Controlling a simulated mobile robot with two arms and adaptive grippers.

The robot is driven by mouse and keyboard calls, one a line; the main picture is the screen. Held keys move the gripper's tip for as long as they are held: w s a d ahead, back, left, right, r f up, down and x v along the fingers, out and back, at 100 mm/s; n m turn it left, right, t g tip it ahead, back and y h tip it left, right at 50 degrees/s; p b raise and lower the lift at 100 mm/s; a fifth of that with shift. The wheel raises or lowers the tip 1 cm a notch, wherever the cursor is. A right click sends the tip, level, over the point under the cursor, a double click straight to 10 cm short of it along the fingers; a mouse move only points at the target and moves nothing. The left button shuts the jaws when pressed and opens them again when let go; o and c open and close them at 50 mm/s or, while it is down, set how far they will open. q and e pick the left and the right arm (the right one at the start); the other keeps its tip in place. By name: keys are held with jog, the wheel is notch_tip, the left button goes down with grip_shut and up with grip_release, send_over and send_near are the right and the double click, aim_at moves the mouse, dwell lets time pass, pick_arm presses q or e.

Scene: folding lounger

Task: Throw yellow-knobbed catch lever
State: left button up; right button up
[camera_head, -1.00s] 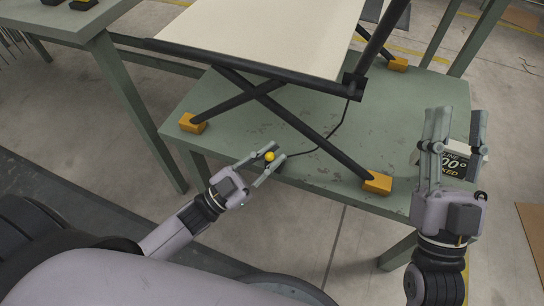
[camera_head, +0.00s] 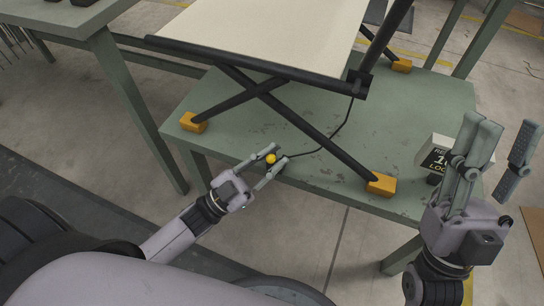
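The yellow knob (camera_head: 271,159) of the catch lever shows near the front edge of the green table. A thin black cable or rod (camera_head: 325,148) runs from near it up to the lounger frame (camera_head: 262,72). My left gripper (camera_head: 264,165) is open, with its fingers on either side of the knob. I cannot tell whether they touch it. My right gripper (camera_head: 500,142) is open and empty, to the right of the table's front right corner.
The lounger has a cream panel (camera_head: 265,30) on crossed dark legs with orange feet (camera_head: 381,184) on the green table (camera_head: 240,128). A small sign with black and white lettering (camera_head: 437,155) stands at the right edge, close to my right gripper. Another green table (camera_head: 60,20) is at upper left.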

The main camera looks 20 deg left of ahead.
pick_arm(q)
jog(key=shift+o, duration=0.8)
jog(key=shift+s+a+f, duration=0.2)
jog(key=v, duration=1.1)
jog(key=shift+s+a+f, duration=0.1)
jog(key=shift+f, duration=0.05)
